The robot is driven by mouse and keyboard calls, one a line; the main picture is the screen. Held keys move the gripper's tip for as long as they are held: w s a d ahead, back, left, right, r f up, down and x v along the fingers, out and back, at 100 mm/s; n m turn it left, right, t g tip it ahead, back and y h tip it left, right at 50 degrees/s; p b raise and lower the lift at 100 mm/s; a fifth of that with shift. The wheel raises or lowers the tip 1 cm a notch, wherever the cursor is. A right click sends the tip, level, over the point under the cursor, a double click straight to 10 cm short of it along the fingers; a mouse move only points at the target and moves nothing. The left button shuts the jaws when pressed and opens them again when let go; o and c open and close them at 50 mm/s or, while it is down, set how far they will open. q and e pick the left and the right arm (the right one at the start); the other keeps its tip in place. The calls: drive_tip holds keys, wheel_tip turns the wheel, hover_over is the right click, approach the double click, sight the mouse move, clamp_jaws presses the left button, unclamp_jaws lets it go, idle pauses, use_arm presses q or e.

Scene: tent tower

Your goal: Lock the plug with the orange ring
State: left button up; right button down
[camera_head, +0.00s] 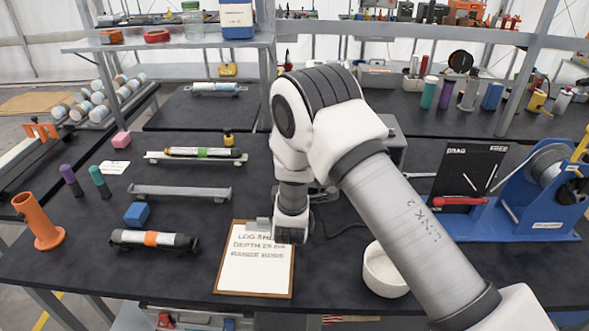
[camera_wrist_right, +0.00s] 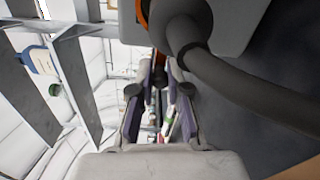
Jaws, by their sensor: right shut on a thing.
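A dark tube with an orange ring (camera_head: 150,238) lies on a low holder at the front left of the table. My right gripper (camera_head: 258,224) is low over the table, right of this tube and apart from it, largely hidden by its own wrist. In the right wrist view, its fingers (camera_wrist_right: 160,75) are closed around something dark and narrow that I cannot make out. A thick dark cable with a rounded black end (camera_wrist_right: 188,32) crosses the top of that view, with an orange edge (camera_wrist_right: 145,10) beside it. My left gripper is out of view.
A clipboard (camera_head: 254,275) lies below the right wrist. A white bowl (camera_head: 384,268) stands to its right. An orange upright holder (camera_head: 37,222) and a blue block (camera_head: 137,214) are at the left. A green-ringed tube (camera_head: 203,152) lies farther back. A blue winch stand (camera_head: 540,190) fills the right.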

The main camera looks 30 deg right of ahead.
drive_tip(key=shift+r, duration=0.1)
drive_tip(key=c, duration=1.2)
unclamp_jaws()
drive_tip(key=shift+o, duration=0.2)
drive_tip(key=shift+d, duration=0.15)
drive_tip(key=v, duration=1.2)
drive_tip(key=shift+d, duration=0.1)
